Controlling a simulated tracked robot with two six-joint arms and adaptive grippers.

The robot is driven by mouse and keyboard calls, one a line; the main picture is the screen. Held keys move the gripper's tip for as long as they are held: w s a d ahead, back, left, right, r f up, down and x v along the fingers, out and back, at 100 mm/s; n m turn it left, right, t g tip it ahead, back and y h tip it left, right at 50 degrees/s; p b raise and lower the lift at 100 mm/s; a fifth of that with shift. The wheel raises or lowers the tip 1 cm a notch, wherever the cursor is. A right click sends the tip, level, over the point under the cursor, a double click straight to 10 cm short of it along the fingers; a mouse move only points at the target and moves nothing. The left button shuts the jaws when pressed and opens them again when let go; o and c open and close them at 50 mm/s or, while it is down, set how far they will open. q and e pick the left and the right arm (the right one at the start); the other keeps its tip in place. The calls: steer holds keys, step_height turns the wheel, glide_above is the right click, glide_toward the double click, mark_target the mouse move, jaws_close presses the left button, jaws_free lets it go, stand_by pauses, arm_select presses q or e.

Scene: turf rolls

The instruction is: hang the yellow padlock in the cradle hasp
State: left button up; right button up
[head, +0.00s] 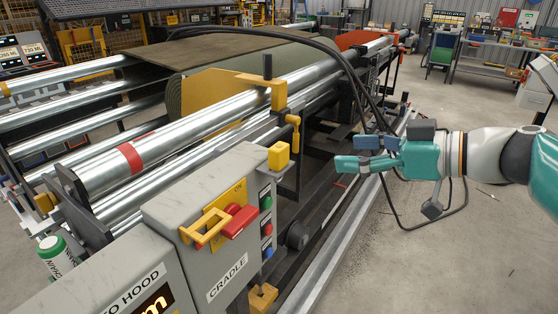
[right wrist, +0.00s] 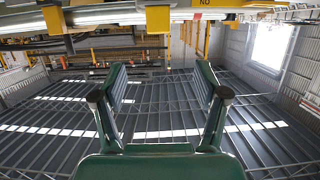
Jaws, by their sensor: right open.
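A yellow block that looks like the yellow padlock (head: 280,156) sits at the back right top corner of the grey cradle box; no shackle is clear. It also appears as a yellow block (right wrist: 157,18) at the top of the right wrist view. The likely cradle hasp is a yellow frame (head: 203,226) on the box, beside a red handle (head: 240,221). My right gripper (head: 345,164) is open and empty, to the right of the yellow block and apart from it. Its two green fingers show spread in the right wrist view (right wrist: 158,88). My left gripper is not in view.
The grey box (head: 185,195) carries a CREDLE-side label reading CRADLE (head: 227,277) and several coloured buttons. A yellow clamp (head: 279,95) with a dark handle stands behind, near the steel rollers (head: 185,130). Dark cables hang by my right gripper. Floor at the right is open.

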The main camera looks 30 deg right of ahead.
mark_target(285, 150)
steer(key=p+x, duration=0.2)
steer(key=x, duration=0.8)
steer(key=shift+w+a+f, duration=0.15)
steer(key=shift+w+f, duration=0.05)
steer(key=shift+w, duration=0.1)
steer(key=shift+w+a+p, duration=0.25)
steer(key=shift+w+p, duration=0.3)
steer(key=shift+p, duration=0.1)
steer(key=p+x, duration=0.1)
steer(key=x, duration=0.3)
steer(key=shift+d+f, duration=0.1)
steer(key=shift+f, duration=0.05)
steer(key=shift+c, duration=0.3)
steer(key=c, duration=1.3)
steer(key=shift+o, duration=0.2)
